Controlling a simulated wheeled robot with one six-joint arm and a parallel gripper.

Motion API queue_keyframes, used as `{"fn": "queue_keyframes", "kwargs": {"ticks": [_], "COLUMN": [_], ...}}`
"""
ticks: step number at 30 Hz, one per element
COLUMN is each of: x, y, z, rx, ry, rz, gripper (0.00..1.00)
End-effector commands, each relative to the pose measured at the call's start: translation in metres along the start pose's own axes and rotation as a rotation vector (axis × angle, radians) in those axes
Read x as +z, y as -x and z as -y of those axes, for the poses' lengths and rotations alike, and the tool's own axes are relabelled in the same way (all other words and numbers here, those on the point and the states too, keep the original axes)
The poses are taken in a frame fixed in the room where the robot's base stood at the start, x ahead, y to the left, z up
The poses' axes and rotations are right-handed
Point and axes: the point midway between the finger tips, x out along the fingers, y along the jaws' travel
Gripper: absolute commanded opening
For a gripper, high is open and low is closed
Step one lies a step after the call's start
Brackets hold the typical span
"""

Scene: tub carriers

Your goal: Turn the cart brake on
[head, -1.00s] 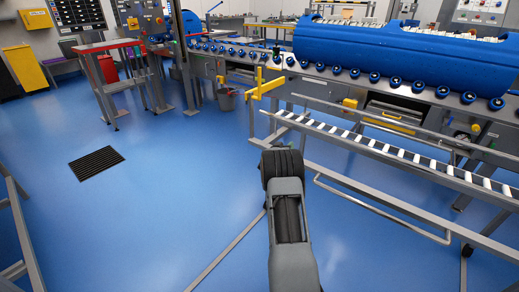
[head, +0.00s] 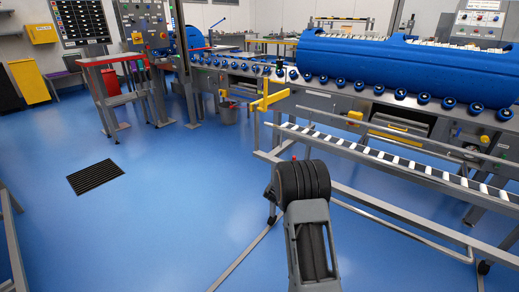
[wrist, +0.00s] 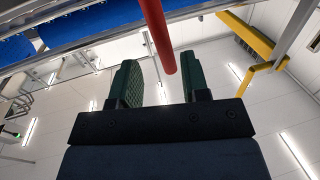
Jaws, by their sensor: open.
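The cart (head: 400,205) is a grey tube frame with a striped roller rail, standing at right in the head view. A small red tip (head: 293,158), which looks like the brake lever, shows just above my arm. In the wrist view a red rod (wrist: 157,28) comes down from the top, its rounded end in line with the gap between my fingers. My gripper (wrist: 158,68) is open, with green-padded fingers either side of that line. I cannot tell whether the rod touches either finger.
The wrist view also shows a yellow bar (wrist: 250,40) to the right. A conveyor with blue rollers (head: 345,85) and a large blue tub (head: 385,65) stand behind the cart. A floor drain (head: 95,177) lies at left. The blue floor (head: 170,215) left of my arm is clear.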

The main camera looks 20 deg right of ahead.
Motion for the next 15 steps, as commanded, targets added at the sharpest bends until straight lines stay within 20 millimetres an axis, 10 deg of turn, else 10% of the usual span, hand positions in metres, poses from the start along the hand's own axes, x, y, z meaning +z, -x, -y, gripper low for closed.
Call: {"fn": "queue_keyframes", "kwargs": {"ticks": [15], "x": [-0.026], "y": [0.091], "z": [0.009], "rx": [-0.052], "ry": [-0.019], "rz": [0.037], "gripper": [0.42]}}
